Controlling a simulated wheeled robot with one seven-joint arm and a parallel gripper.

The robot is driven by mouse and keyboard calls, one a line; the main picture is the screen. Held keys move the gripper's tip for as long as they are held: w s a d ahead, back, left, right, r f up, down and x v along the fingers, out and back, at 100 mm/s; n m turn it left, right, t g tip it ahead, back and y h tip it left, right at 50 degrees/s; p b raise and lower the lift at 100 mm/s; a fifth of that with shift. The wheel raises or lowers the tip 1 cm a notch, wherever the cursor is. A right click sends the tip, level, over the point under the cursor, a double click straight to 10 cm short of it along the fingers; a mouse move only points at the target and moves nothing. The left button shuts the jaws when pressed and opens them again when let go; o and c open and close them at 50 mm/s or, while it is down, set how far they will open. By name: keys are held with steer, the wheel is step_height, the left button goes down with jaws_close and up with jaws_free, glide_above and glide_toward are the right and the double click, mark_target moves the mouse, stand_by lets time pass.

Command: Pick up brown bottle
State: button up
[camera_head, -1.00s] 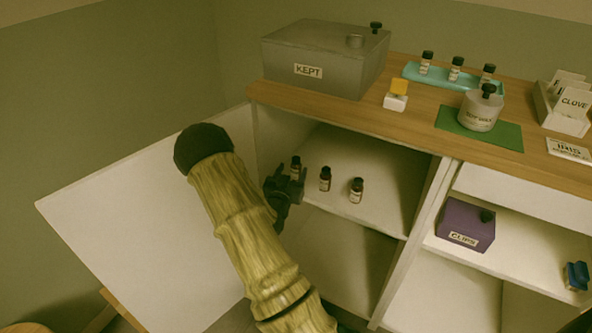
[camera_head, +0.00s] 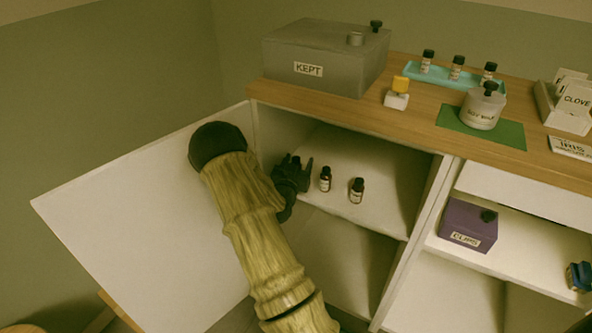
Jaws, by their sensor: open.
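Several small brown bottles show. On the cabinet's upper inner shelf (camera_head: 385,205) stand two upright in the open, a middle bottle (camera_head: 325,179) and a right bottle (camera_head: 357,190). A left bottle (camera_head: 296,161) is mostly hidden behind my gripper, with little more than its dark cap showing. My gripper (camera_head: 297,165) is open at the left part of this shelf, its fingers around or in front of the left bottle; I cannot tell whether they touch it.
A teal tray (camera_head: 420,78) with brown bottles, a grey KEPT box (camera_head: 325,85), a SOY WAX jar (camera_head: 483,112) and a yellow-topped white block (camera_head: 397,100) stand on the wooden top. The open white door (camera_head: 120,210) is left of my arm. A purple CLIPS box (camera_head: 468,225) sits right.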

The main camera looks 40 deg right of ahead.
steer(key=shift+c, duration=0.3)
steer(key=c, duration=1)
steer(key=shift+r, duration=0.1)
step_height(320, 180, up, 10)
steer(key=p, duration=0.2)
steer(key=shift+p, duration=0.4)
steer(key=shift+w, duration=0.1)
